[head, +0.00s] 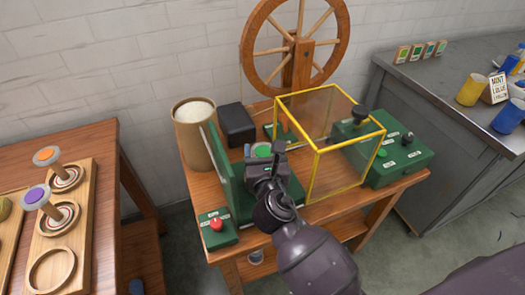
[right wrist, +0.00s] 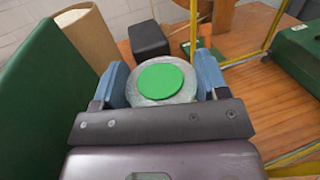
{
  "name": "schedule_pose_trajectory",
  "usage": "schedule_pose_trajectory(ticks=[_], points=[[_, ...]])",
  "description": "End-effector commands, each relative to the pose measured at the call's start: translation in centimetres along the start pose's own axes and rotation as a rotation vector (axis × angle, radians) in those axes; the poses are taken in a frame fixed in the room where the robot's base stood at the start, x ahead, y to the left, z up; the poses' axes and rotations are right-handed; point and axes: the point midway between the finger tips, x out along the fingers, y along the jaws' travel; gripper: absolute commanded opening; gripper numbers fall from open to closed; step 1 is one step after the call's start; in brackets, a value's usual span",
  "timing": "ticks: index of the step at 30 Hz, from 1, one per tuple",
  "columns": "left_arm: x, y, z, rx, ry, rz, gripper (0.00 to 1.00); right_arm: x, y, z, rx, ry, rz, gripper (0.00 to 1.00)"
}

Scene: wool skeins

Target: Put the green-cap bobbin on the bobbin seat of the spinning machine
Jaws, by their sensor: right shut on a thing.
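The green-cap bobbin (right wrist: 160,82) is between the two fingers of my right gripper (right wrist: 160,88) in the right wrist view, with its green cap facing the camera. In the head view the green cap (head: 262,151) shows just beyond my right gripper (head: 264,158), which is shut on the bobbin. The spinning machine has a green upright panel (head: 222,172), a wooden wheel (head: 296,50) and a yellow-edged clear guard (head: 318,150). The gripper is between the panel and the guard. The bobbin seat is hidden, so I cannot tell whether the bobbin touches it. My left gripper is out of view.
A red button box (head: 217,228) stands at the front left of the machine table, and a green control box (head: 385,155) at the right. A tan canister (head: 195,135) and a black box (head: 237,124) are behind. A wooden rack (head: 62,228) with other bobbins stands left.

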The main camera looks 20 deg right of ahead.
Motion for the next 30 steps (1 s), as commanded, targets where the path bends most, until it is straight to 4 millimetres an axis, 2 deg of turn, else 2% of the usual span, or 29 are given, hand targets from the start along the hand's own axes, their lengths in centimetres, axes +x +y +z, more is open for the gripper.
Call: schedule_pose_trajectory(ticks=[7,8,12,23,26,30], points=[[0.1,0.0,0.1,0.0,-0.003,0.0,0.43,0.0,0.0,-0.3,-0.001,0.0,0.0,0.43],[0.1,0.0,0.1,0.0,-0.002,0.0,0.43,0.0,0.0,-0.3,0.0,0.0,0.0,0.7],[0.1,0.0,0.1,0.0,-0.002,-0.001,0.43,0.0,0.0,-0.3,0.0,0.0,0.0,0.92],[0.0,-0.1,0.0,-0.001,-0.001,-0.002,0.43,0.0,0.0,0.2,0.001,-0.002,0.0,0.93],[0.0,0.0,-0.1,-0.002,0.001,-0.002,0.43,-0.9,0.0,0.0,0.0,0.001,0.0,0.93],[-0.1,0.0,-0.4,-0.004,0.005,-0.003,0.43,-3.1,-0.1,0.1,0.001,0.002,-0.001,0.93]])
